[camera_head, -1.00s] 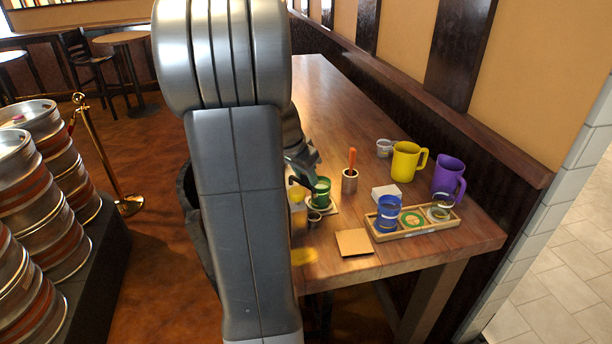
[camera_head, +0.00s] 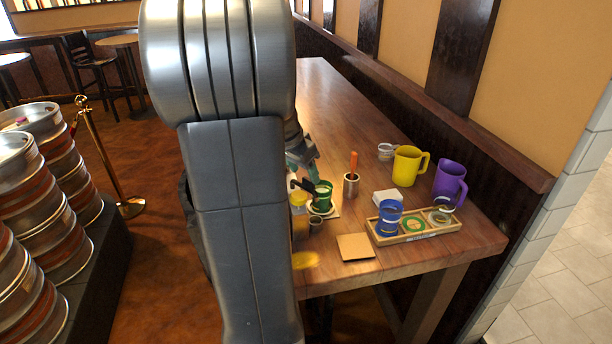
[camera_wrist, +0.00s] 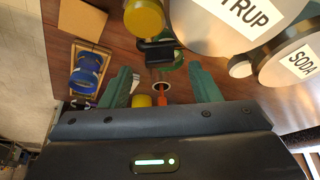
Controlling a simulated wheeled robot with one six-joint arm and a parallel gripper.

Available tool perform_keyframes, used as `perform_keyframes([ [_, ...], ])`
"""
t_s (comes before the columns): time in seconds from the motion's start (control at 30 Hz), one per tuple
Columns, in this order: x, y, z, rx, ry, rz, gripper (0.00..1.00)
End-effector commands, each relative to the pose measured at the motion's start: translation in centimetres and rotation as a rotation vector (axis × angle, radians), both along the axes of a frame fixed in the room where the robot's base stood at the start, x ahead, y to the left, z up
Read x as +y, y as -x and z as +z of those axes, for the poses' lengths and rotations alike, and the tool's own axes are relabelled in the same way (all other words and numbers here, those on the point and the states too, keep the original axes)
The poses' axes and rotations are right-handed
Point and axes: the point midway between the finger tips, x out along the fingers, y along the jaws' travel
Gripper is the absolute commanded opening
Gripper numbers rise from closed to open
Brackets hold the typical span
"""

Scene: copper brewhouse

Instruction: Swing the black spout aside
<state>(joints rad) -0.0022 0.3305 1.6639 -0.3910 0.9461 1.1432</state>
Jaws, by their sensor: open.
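The black spout (camera_wrist: 157,52) shows in the wrist view just beyond my fingertips, roughly midway between them. In the head view the black spout (camera_head: 302,185) is a small dark piece beside the green cup (camera_head: 321,198), partly hidden by my arm. My gripper (camera_wrist: 158,72) is open, with one teal finger on each side of the gap and nothing held. In the head view my gripper (camera_head: 302,155) is above and behind the spout. Whether a finger touches the spout I cannot tell. A green curved edge (camera_wrist: 175,60) shows behind the spout.
Large containers labelled SYRUP (camera_wrist: 235,18) and SODA (camera_wrist: 295,65) stand close on the right of the wrist view. A steel holder with an orange handle (camera_head: 351,183) is right of the cup. A wooden tray (camera_head: 425,235) and yellow mug (camera_head: 408,166) are further right.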

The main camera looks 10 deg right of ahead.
Motion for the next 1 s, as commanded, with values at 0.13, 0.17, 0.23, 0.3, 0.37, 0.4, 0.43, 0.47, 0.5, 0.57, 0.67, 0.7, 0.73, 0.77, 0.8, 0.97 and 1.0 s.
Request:
perform_keyframes([
  [0.13,1.2,0.7,3.7,-0.004,0.000,0.002,0.56],
  [0.17,1.4,0.9,4.3,-0.006,0.001,0.003,0.56],
  [0.23,1.9,1.3,5.7,-0.004,0.000,0.003,0.56],
  [0.3,2.3,1.6,6.9,-0.004,0.000,0.002,0.56],
  [0.37,2.6,1.8,7.7,-0.003,-0.001,0.002,0.56],
  [0.4,2.8,1.9,8.2,-0.001,-0.001,0.003,0.56],
  [0.43,2.9,2.0,8.5,-0.001,-0.001,0.003,0.56],
  [0.47,3.0,2.1,8.7,-0.002,0.000,0.002,0.56],
  [0.5,3.0,2.2,9.0,-0.001,-0.001,0.002,0.56],
  [0.57,3.1,2.3,9.3,0.000,0.000,0.001,0.56],
  [0.67,3.2,2.3,9.5,0.000,0.000,0.001,0.56],
  [0.7,3.2,2.3,9.5,0.000,0.000,0.001,0.56],
  [0.73,3.2,2.3,9.5,0.000,0.000,0.001,0.56],
  [0.77,3.2,2.3,9.5,0.000,0.000,0.001,0.56],
  [0.8,3.2,2.3,9.5,0.000,0.000,0.001,0.56],
  [0.97,3.1,2.3,9.3,0.001,0.001,0.001,0.56],
  [1.0,3.1,2.3,9.2,0.002,0.000,0.001,0.56],
])
